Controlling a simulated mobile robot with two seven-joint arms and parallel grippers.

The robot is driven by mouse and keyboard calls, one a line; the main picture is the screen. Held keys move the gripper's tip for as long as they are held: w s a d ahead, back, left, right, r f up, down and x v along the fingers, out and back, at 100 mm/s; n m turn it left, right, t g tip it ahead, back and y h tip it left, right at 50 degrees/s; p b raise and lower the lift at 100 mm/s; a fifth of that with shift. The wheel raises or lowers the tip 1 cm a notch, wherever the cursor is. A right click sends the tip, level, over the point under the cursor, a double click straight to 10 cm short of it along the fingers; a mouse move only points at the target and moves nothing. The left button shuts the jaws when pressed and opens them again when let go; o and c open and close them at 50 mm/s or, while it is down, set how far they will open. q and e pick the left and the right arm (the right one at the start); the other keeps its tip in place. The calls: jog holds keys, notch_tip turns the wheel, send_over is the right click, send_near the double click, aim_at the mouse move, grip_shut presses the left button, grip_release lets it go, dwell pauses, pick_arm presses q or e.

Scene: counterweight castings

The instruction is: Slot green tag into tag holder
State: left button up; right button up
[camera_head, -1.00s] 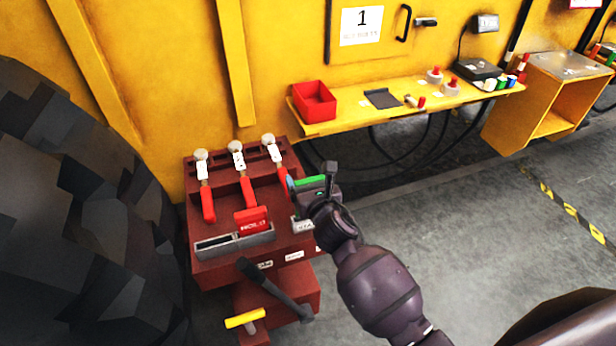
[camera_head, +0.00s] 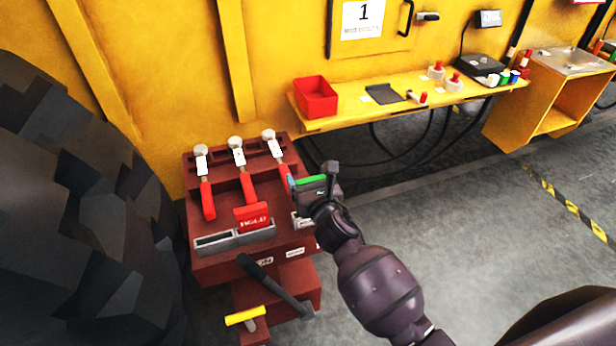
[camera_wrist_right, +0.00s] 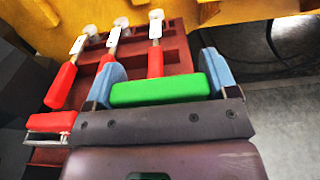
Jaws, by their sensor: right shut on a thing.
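My right gripper (camera_head: 310,184) is shut on the green tag (camera_head: 312,179), above the right edge of the dark red stand. In the right wrist view the green tag (camera_wrist_right: 160,92) lies crosswise between the blue fingertips of the right gripper (camera_wrist_right: 162,88). The grey tag holder (camera_head: 234,238) is on the stand's front edge, to the left of the gripper and apart from the tag. A red HOLD tag (camera_head: 252,217) stands in its right part; its left slot looks empty. My left gripper is not in view.
Several red-handled levers (camera_head: 207,200) with white labels rise from the dark red stand (camera_head: 225,275). A black lever (camera_head: 272,284) and a yellow handle (camera_head: 246,316) stick out in front. A yellow shelf (camera_head: 350,118) with a red bin (camera_head: 315,97) is behind.

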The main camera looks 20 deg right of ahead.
jog(key=shift+f, duration=0.4)
jog(key=shift+f+b, duration=0.3)
jog(key=shift+b, duration=0.15)
jog(key=shift+f, duration=0.4)
jog(key=shift+f+b, duration=0.6)
jog(key=shift+b, duration=0.05)
jog(key=shift+f, duration=0.1)
jog(key=shift+f, duration=0.35)
dwell(0.5)
jog(key=o, duration=0.8)
